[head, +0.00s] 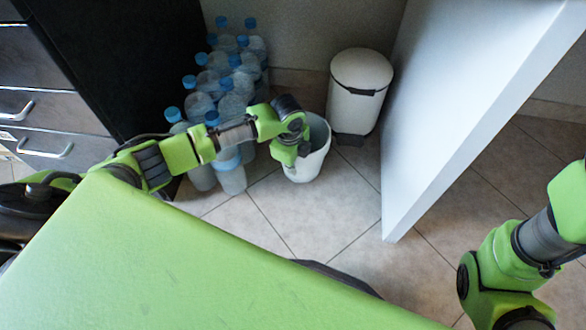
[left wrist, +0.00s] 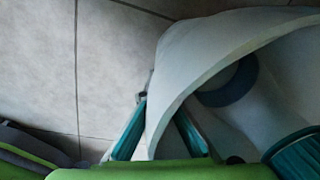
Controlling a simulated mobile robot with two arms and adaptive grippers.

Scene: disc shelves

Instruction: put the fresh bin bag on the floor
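A white, open-topped container (head: 312,168) stands upright at floor level beyond my green body; I cannot tell whether it touches the tiles. No separate bin bag can be made out, and I cannot tell if this container is the bag. My left gripper (head: 291,150) is at its near left rim. In the left wrist view, the teal fingers of my left gripper (left wrist: 160,112) stand on either side of the container's wall (left wrist: 178,62) and close in on it. Inside are a dark grey ring and a pale, teal-ended shape, both unclear. My right gripper's fingers are out of view.
Several clear bottles (head: 232,177) with blue caps stand left of the container. A white lidded bin (head: 358,103) stands behind it. A white panel (head: 445,110) rises on the right, a dark drawer unit (head: 35,65) on the left. The tiles (head: 340,222) in front are clear.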

